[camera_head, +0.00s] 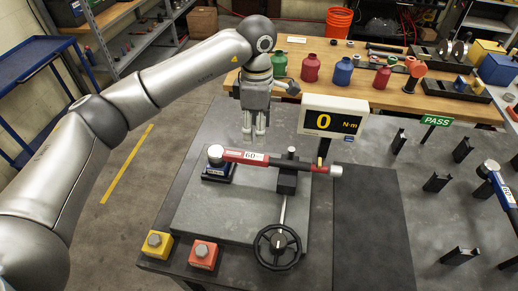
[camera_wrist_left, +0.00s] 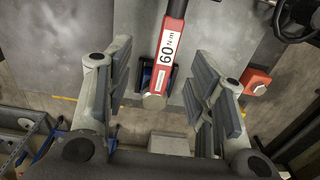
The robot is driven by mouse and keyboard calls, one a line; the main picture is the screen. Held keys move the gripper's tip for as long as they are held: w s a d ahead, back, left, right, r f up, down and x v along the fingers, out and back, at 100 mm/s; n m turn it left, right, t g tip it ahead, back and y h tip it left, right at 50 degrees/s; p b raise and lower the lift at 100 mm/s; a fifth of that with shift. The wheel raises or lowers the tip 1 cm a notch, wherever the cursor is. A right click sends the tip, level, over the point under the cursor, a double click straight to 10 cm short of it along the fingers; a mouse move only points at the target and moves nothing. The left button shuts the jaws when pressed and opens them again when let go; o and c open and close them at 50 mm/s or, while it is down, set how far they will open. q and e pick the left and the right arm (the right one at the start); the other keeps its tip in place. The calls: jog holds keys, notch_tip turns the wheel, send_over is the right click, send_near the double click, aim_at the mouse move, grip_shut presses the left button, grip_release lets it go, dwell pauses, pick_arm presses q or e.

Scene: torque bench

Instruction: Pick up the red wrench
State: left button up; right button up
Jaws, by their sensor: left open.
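The red wrench (camera_head: 238,156), with a white 60 N·m label, lies level across the torque bench fixture. Its silver round end rests at a dark blue cradle (camera_head: 219,172) on the left, and its other end passes the black clamp block (camera_head: 288,178). My left gripper (camera_head: 254,132) points down, just behind the wrench and apart from it. In the left wrist view the wrench (camera_wrist_left: 172,42) shows between the two spread, empty fingers (camera_wrist_left: 161,58). Whether the fingers are level with the handle is hard to tell. My right gripper is not in view.
The torque display (camera_head: 333,122) reads 0 N·m, standing close behind the wrench's right end. A black handwheel (camera_head: 278,247) and yellow (camera_head: 157,244) and red (camera_head: 203,254) button boxes are in front. A blue-handled wrench (camera_head: 502,190) is at the right. The dark mat (camera_head: 370,235) is clear.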

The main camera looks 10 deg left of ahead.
aim_at(255, 156)
pick_arm(q)
jog(key=f, duration=0.1)
jog(key=s+f+p, duration=0.1)
jog(key=f, duration=0.2)
jog(key=shift+s+a, duration=0.25)
jog(key=shift+s, duration=0.05)
jog(key=shift+w+f+p, duration=0.1)
jog(key=shift+f+p, duration=0.15)
jog(key=shift+p, duration=0.1)
notch_tip(255, 156, down, 5)
jog(key=p, duration=0.3)
jog(key=shift+r, duration=0.15)
jog(key=shift+f, duration=0.3)
jog(key=shift+c, duration=0.6)
jog(key=c, duration=1)
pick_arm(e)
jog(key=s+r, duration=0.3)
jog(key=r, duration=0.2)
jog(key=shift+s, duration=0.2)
pick_arm(q)
jog(key=shift+w+r, duration=0.1)
jog(key=shift+r, duration=0.05)
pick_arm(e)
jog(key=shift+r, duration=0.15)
